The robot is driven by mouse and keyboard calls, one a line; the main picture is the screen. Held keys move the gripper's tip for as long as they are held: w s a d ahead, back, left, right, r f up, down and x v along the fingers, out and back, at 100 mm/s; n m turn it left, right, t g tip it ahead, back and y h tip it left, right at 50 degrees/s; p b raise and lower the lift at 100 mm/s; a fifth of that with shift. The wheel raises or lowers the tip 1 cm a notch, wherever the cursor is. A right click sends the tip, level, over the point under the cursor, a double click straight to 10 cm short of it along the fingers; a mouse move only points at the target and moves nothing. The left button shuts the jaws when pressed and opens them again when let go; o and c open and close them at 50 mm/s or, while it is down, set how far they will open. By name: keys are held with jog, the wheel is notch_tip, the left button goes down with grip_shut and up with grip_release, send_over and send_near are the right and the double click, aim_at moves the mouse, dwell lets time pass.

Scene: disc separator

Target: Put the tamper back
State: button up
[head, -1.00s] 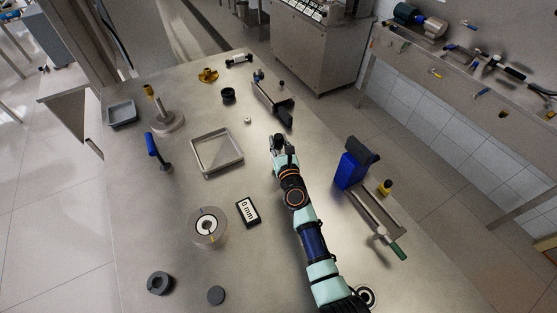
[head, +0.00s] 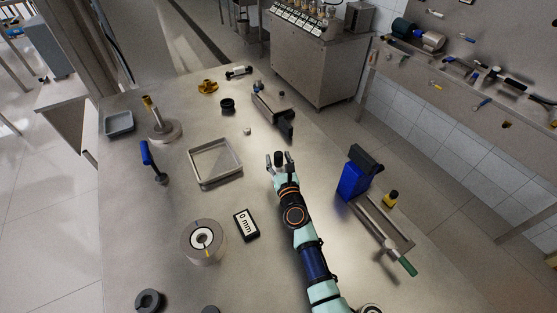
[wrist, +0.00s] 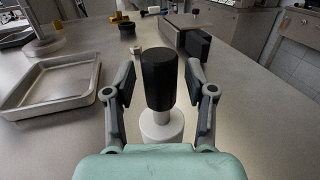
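A tamper-like piece (wrist: 160,80), with a black cylindrical handle on a pale round lower part, stands upright in the wrist view. Its black top also shows in the head view (head: 279,157), right of the metal tray. My gripper (wrist: 155,100) is open, with one finger on each side of the black handle and a visible gap on both sides. In the head view my gripper (head: 280,161) reaches up from the bottom. The foot of the piece is hidden behind my gripper.
A square metal tray (head: 215,181) lies left of my gripper. A black-faced bracket (head: 272,115) stands ahead, and a blue block (head: 352,181) with a clamp stands to the right. A "0 mm" block (head: 246,225) and a ring (head: 203,242) lie nearer left. Bare table surrounds my gripper.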

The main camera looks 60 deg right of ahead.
jog(key=shift+r, duration=0.25)
jog(key=p+v, duration=0.3)
jog(key=v, duration=0.4)
jog(key=shift+s+a+f, duration=0.1)
jog(key=shift+s+a, duration=0.1)
